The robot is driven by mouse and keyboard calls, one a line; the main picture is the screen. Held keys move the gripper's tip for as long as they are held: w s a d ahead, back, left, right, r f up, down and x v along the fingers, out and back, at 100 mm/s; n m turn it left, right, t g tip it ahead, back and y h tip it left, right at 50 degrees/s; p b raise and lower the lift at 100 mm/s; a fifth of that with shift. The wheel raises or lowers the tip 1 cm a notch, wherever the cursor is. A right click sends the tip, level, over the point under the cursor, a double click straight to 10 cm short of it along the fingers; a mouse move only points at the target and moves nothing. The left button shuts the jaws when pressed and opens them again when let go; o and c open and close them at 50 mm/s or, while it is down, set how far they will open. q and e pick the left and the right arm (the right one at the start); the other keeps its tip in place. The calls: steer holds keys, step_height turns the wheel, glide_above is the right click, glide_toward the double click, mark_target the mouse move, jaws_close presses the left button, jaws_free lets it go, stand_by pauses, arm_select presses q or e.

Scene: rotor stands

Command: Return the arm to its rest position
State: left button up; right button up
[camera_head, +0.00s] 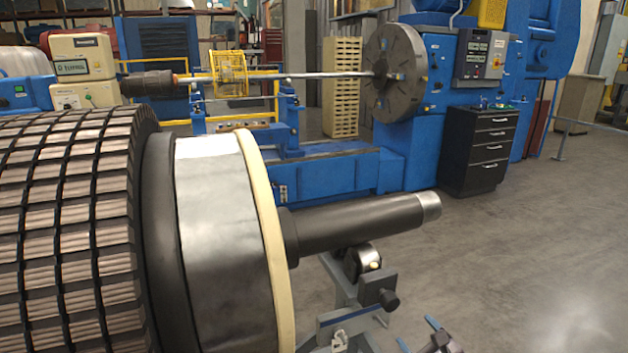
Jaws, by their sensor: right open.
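My right gripper (417,334) shows at the bottom edge, right of the rotor stand. Its two blue fingertips are spread apart with nothing between them. Most of the gripper and its arm lie below the frame. It is apart from the rotor. My left gripper is not in view. The large rotor (215,250) fills the left side, with a slotted core, a smooth metal band and a cream ring. Its dark shaft (360,222) points right above the stand (345,293). The stand has a roller (363,260) and a dark knob (388,300).
A blue lathe (340,172) with a round faceplate (395,73) stands behind the rotor. A black drawer cabinet (479,150) is beside it. A cream drawer tower (341,88) stands farther back. The grey floor (530,260) at right is clear.

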steer(key=s+d+f+n+g+h, duration=0.1)
steer(key=s+f+n+h, duration=0.1)
steer(key=s+n, duration=0.7)
steer(key=s+d+f+n+g+h, duration=0.1)
steer(key=s+f+n+g+h, duration=0.1)
steer(key=s+f+n, duration=0.3)
steer(key=s+d+f+n+g+h, duration=0.1)
steer(key=s+f+n, duration=0.3)
steer(key=s+n, duration=0.9)
steer(key=shift+s+d+g+h, duration=0.25)
steer(key=shift+g+h, duration=0.25)
steer(key=shift+g, duration=0.1)
